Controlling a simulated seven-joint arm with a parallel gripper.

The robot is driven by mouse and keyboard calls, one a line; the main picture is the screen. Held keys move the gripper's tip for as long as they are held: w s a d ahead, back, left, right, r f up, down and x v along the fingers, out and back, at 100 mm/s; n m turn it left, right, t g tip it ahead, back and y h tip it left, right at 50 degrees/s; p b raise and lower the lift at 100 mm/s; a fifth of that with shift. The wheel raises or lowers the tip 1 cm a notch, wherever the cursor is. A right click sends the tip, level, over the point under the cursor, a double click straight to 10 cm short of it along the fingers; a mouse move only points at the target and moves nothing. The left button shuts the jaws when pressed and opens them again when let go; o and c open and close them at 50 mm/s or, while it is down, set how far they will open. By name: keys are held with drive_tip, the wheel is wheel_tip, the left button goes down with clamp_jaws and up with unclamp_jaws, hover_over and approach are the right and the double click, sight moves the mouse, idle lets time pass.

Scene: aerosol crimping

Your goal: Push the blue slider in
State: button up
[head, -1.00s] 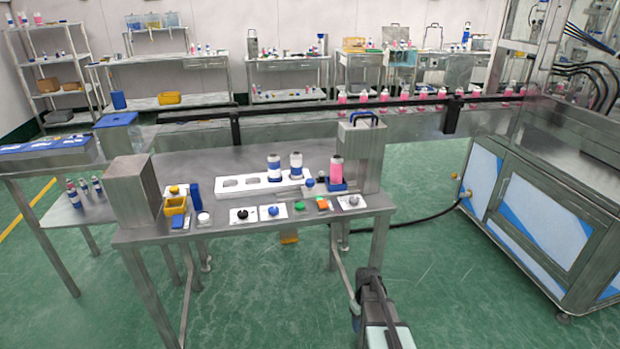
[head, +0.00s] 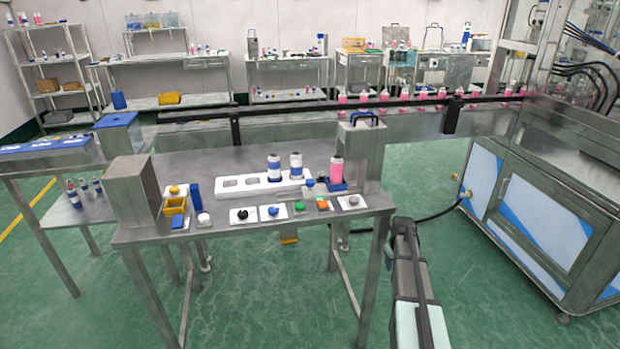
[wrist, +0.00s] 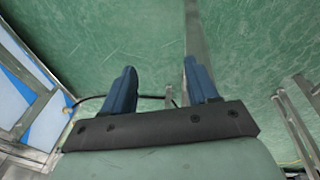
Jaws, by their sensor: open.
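The blue slider (head: 338,187) shows in the head view as a blue block at the foot of the grey metal press (head: 366,158). In the head view my arm's end is right of the table's front corner, apart from the slider; the fingertips are not clear there.
The steel table (head: 225,160) carries a white rack (head: 240,188) with two white-and-blue bottles. Several buttons and knobs, including a green one (head: 299,206), line its front edge. A conveyor with pink bottles runs behind. A large steel cabinet (head: 530,200) stands right; open floor lies between.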

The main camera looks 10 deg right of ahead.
drive_tip(key=w+d+r+t+h, duration=0.1)
drive_tip(key=w+d+r, duration=0.5)
drive_tip(key=r, duration=0.4)
drive_tip(key=w+d+r+t+h, duration=0.1)
drive_tip(key=w+d+r+t, duration=0.15)
drive_tip(key=d+r, duration=0.55)
drive_tip(key=w+a+r+n+t, duration=0.15)
drive_tip(key=w+a+r, duration=0.35)
drive_tip(key=r, duration=0.5)
drive_tip(key=w+a+r+n+t+y, duration=0.1)
drive_tip(key=w+a+r+t, duration=0.1)
drive_tip(key=w+r, duration=0.65)
drive_tip(key=w+a+r+n+t, duration=0.15)
drive_tip(key=w+a+r, duration=0.3)
drive_tip(key=r, duration=0.55)
drive_tip(key=n+g+y, duration=0.3)
drive_tip(key=g, duration=0.7)
hover_over(310, 180)
wheel_tip(310, 180, down, 4)
wheel_tip(310, 180, down, 12)
drive_tip(key=shift+s+f, duration=0.15)
drive_tip(key=shift+f, duration=0.1)
